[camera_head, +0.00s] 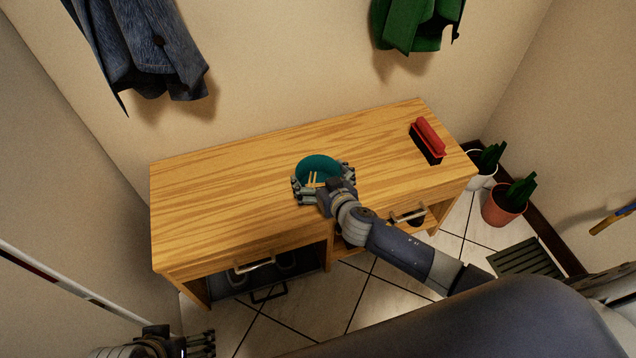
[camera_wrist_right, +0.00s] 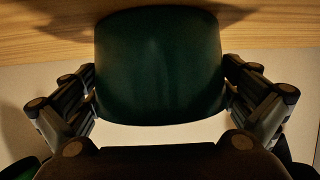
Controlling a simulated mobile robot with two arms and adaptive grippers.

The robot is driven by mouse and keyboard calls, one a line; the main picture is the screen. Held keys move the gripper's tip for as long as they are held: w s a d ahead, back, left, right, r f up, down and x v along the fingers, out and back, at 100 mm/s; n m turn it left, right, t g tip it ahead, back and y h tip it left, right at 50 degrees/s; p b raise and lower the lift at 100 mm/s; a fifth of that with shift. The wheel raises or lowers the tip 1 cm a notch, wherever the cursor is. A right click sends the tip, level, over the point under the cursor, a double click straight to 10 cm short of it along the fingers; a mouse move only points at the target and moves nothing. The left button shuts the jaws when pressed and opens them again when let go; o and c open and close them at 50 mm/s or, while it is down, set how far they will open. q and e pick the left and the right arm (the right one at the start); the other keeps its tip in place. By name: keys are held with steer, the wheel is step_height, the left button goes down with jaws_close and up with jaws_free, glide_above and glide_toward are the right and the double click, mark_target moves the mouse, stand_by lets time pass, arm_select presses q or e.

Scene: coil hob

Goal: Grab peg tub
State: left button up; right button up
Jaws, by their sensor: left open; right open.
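The peg tub (camera_head: 317,163) is a round teal tub standing on the wooden table, with a few pale pegs (camera_head: 312,179) showing at its near side. My right gripper (camera_head: 323,178) is at the tub, with one finger to its left and one to its right. In the right wrist view the dark green tub (camera_wrist_right: 160,65) fills the space between the open fingers. Whether the fingers touch its sides is hard to tell. My left gripper (camera_head: 202,344) is open and empty at the bottom left, low in front of the table and away from the tub.
A red brush (camera_head: 428,138) lies at the table's right end. The wooden table (camera_head: 220,205) is bare to the left of the tub. Potted plants (camera_head: 505,203) stand on the floor at the right. A blue jacket (camera_head: 155,55) and green garment (camera_head: 415,25) hang behind.

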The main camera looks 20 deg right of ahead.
steer(key=shift+w, duration=0.1)
steer(key=c, duration=0.9)
steer(key=shift+c, duration=0.2)
steer(key=shift+r, duration=0.15)
